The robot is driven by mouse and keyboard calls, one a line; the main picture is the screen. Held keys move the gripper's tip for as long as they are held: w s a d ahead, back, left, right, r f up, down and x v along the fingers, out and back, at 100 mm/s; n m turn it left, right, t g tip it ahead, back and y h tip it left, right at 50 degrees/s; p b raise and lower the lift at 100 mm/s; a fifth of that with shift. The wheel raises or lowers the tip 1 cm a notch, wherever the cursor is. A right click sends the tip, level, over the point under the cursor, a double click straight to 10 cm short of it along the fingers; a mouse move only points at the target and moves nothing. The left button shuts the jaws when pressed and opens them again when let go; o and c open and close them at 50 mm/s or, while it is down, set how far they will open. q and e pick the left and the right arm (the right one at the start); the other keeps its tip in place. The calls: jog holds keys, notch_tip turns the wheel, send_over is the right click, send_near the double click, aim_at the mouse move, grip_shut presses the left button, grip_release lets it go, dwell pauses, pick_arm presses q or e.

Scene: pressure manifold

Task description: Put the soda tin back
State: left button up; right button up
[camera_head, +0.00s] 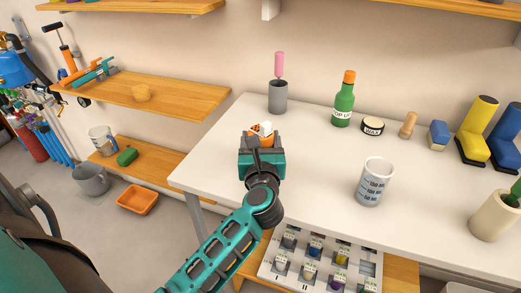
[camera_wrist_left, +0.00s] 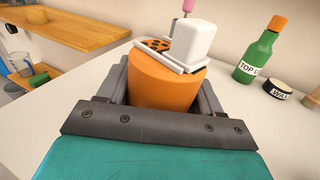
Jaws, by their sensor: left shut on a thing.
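My left gripper (camera_head: 261,143) is above the left part of the white table (camera_head: 315,170). It is shut on an orange round tin (camera_wrist_left: 166,82), which I take to be the soda tin; no name can be read on it. A white block (camera_wrist_left: 193,44) and a black-dotted orange piece with white edging (camera_wrist_left: 155,46) show at its top. In the head view only the tin's upper part shows above the gripper. Its underside is hidden, so I cannot tell whether it touches the table. My right gripper is not in view.
A grey cup with a pink-handled tool (camera_head: 278,95) stands behind the gripper. A green bottle (camera_head: 343,105), a wax tin (camera_head: 372,126) and a measuring beaker (camera_head: 374,183) stand to the right.

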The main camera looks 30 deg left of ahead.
pick_arm(q)
jog(key=shift+f, duration=1.05)
jog(key=shift+f, duration=0.1)
jog(key=shift+f+b, duration=0.15)
jog(key=shift+b, duration=0.2)
jog(key=o, duration=1.1)
jog(key=shift+o, duration=0.2)
